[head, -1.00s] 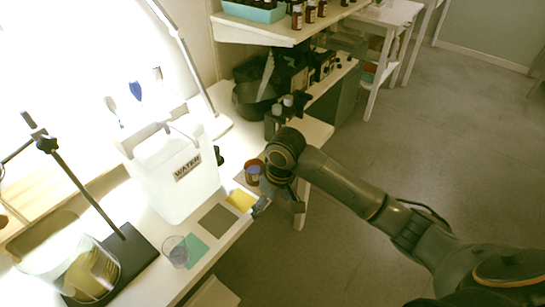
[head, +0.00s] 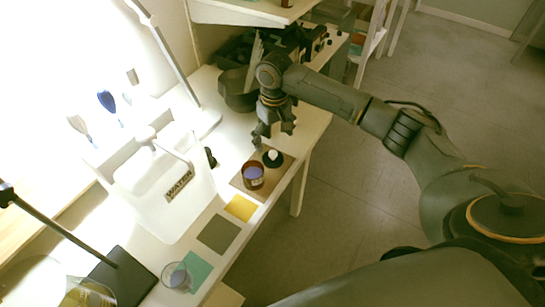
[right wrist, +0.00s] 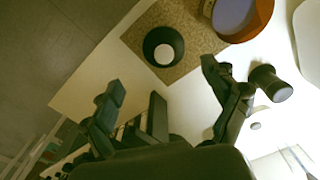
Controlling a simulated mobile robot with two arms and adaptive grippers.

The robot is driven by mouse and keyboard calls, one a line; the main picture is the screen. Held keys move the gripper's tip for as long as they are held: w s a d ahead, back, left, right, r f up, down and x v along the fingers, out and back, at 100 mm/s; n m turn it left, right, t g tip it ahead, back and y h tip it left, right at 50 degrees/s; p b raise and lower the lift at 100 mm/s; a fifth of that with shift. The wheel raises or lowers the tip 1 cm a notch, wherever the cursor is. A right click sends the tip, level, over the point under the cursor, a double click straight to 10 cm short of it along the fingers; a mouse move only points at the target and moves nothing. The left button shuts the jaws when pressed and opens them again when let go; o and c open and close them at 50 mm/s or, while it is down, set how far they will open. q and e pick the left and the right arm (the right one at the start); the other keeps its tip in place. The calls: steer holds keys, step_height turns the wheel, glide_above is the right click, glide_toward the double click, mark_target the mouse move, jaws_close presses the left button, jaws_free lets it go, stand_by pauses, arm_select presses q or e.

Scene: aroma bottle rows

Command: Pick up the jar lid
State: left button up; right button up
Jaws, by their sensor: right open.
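The jar lid (head: 273,157) is a dark disc with a white knob. It lies flat on a brown mat (head: 241,184), beside an open amber jar (head: 253,177) with purple contents. My right gripper (head: 273,136) is open and empty, pointing down above and just behind the lid in the head view. In the right wrist view the lid (right wrist: 164,47) lies ahead of the open fingers (right wrist: 160,80), apart from them, and the amber jar (right wrist: 243,15) is to its right. My left gripper is not in view.
Coloured squares and a glass beaker (head: 176,277) are nearer. A dark bowl (head: 238,92) stands behind the gripper. The table's right edge is close to the lid.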

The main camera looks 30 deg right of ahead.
mark_target(274, 154)
steer(key=shift+s+a+f, duration=0.1)
steer(key=shift+f, duration=0.45)
steer(key=shift+s+a+f, duration=0.1)
steer(key=shift+f, duration=0.4)
step_height(274, 154, down, 3)
steer(key=shift+s+a+f, duration=0.1)
steer(key=shift+a+f, duration=0.05)
steer(key=shift+f, duration=0.2)
steer(key=shift+s, duration=0.1)
steer(key=c, duration=1.6)
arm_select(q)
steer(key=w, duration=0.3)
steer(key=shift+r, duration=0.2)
arm_select(e)
steer(key=shift+s+f, duration=0.1)
steer(key=shift+c, duration=0.9)
